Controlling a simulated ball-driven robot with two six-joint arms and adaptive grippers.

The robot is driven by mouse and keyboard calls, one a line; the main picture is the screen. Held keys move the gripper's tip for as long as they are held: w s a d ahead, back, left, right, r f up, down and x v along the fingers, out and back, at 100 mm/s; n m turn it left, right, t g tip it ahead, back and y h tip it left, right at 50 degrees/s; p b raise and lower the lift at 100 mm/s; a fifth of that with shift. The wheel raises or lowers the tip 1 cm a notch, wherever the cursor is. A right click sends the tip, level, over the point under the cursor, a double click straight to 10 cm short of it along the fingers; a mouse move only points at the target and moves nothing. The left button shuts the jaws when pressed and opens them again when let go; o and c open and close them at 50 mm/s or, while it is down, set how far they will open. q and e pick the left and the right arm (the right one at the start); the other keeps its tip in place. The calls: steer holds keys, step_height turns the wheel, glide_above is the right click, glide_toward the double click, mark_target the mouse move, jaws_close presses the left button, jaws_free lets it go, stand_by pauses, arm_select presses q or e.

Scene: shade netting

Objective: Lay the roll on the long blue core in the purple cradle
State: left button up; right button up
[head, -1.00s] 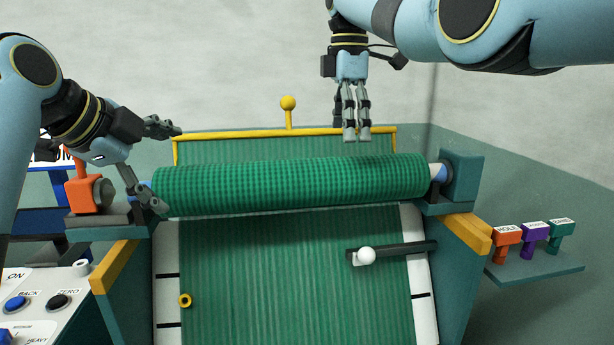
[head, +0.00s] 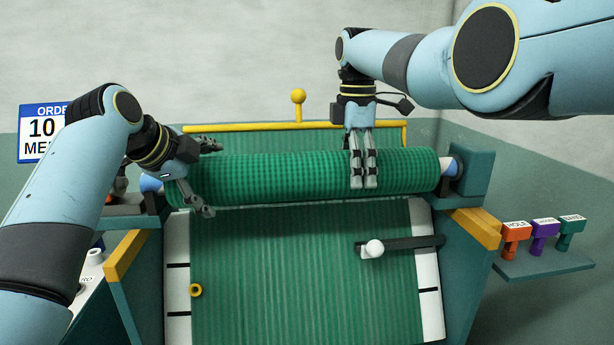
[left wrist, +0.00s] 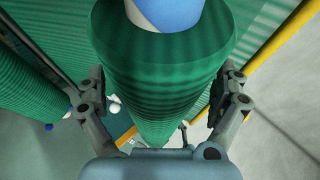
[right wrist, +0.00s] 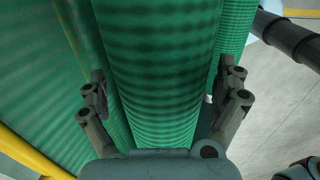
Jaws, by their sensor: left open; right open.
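A roll of green netting (head: 290,178) lies level across the top of the teal machine. A blue core end (head: 151,183) with a pale band shows at its left, and another at its right beside the teal bracket. My left gripper (head: 214,180) is open around the roll near its left end. In the left wrist view the roll (left wrist: 160,75) lies between the open fingers, with the blue core (left wrist: 165,12) at the top. My right gripper (head: 363,186) is open and straddles the roll right of its middle; the roll (right wrist: 160,70) fills the gap in the right wrist view. No purple cradle is recognisable.
A yellow bar (head: 250,128) with a knob stands behind the roll. Green netting (head: 290,270) slopes down in front, with a dark arm and white knob (head: 374,248). Orange, purple (head: 543,228) and green labelled pieces stand on a shelf (head: 545,262) at right.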

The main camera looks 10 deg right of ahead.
arm_select(q)
steer(key=shift+w+d+f, duration=0.3)
steer(key=shift+w+f, duration=0.1)
steer(key=shift+f, duration=0.05)
arm_select(e)
steer(key=shift+f, duration=0.65)
arm_select(q)
steer(key=shift+c, duration=0.4)
arm_select(e)
steer(key=shift+c, duration=0.4)
arm_select(q)
steer(key=c, duration=1.4)
arm_select(e)
steer(key=c, duration=1.4)
steer(key=shift+r, duration=0.1)
